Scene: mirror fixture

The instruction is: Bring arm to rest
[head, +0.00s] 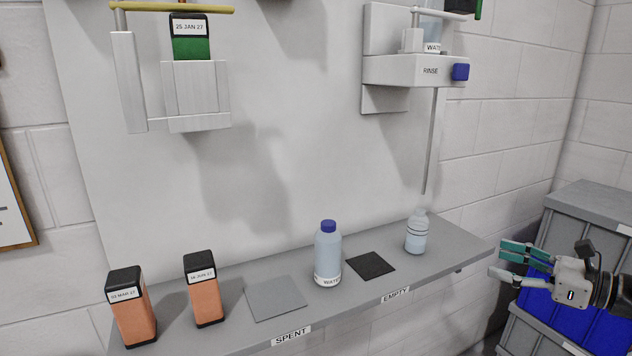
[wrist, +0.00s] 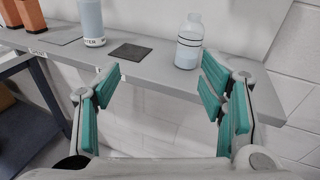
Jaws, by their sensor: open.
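My gripper (head: 512,261) is at the right of the head view, off the right end of the shelf. In the wrist view my gripper (wrist: 165,95) has its teal-padded fingers wide apart with nothing between them. Beyond the fingers is the grey shelf (head: 455,250). A small clear bottle (head: 416,232) stands upright near the shelf's right end, apart from the fingers. It also shows in the wrist view (wrist: 189,42).
Grey crates (head: 592,208) and blue ones stand behind my gripper at the right. A blue-capped water bottle (head: 328,255), a dark mat (head: 370,265), a grey mat (head: 275,298) and two orange packs (head: 205,290) are on the shelf. A rinse fixture (head: 410,70) hangs above.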

